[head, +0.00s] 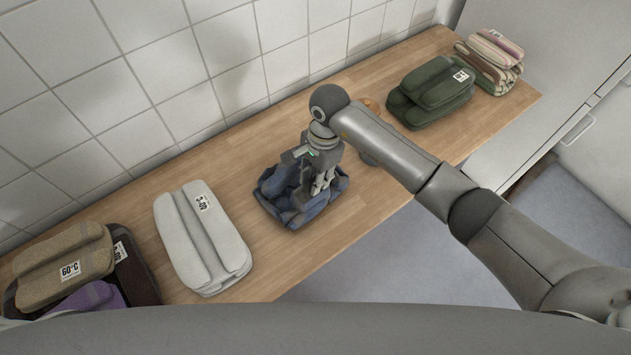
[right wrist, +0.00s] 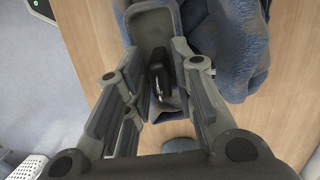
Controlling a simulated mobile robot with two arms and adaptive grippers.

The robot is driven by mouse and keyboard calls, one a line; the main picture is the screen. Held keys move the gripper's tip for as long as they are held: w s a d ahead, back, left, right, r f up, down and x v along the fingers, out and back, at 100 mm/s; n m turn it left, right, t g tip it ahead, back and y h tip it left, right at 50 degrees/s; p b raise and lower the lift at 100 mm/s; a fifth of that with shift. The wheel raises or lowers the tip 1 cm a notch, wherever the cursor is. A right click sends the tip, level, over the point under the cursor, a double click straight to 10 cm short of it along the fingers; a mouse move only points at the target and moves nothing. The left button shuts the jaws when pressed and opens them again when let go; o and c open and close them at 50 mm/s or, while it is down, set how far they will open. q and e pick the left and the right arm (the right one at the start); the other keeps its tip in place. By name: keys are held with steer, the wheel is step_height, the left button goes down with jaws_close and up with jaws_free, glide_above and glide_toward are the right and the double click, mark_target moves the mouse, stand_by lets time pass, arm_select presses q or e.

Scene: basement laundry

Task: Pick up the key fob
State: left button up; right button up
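The key fob (right wrist: 158,80) is a small black object in the right wrist view. It shows between the fingers of my right gripper (right wrist: 157,62), on or just above blue-grey cloth. My right gripper is open, with a finger on each side of the fob and visible gaps to it. In the head view my right gripper (head: 320,186) points down over a blue folded garment pile (head: 331,205) on the wooden counter. The fob is hidden there by the gripper. My left gripper is not in view.
The wooden counter (head: 262,258) runs along a tiled wall. A white folded pile (head: 216,252) and brown piles (head: 62,262) lie left. A green pile (head: 434,92) and a striped pile (head: 490,58) lie right.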

jaws_close()
steer(key=shift+r, duration=0.1)
